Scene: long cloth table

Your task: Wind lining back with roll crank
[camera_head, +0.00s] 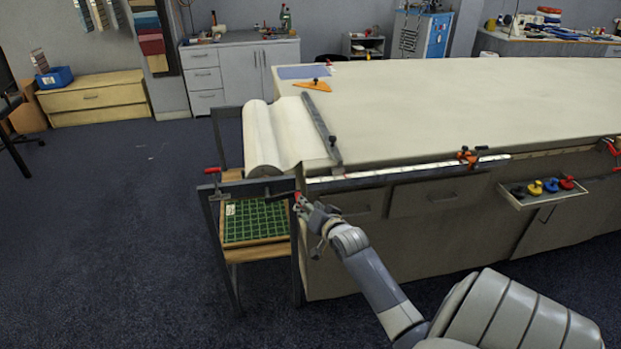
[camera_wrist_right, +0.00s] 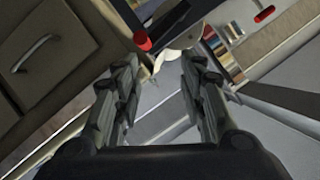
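A cream roll of lining (camera_head: 262,140) lies across a dark metal stand (camera_head: 203,215) at the table's left end, its sheet running onto the table. A small red handle (camera_head: 297,196) shows at the stand's near right corner, at my right gripper (camera_head: 304,206). In the right wrist view, a red knob (camera_wrist_right: 142,42) on a dark part lies just beyond the left fingertip. Which part is the crank, I cannot tell for sure. My right gripper (camera_wrist_right: 158,72) has its fingers apart, with a pale piece beyond the tips and nothing clearly gripped. My left gripper is out of view.
The long cloth table (camera_head: 450,110) fills the right side, with drawers below. A metal bar (camera_head: 322,130) lies across the lining. A green gridded mat (camera_head: 253,222) sits on the stand's lower shelf. A tray (camera_head: 518,201) of coloured weights hangs at right. Floor is clear at left.

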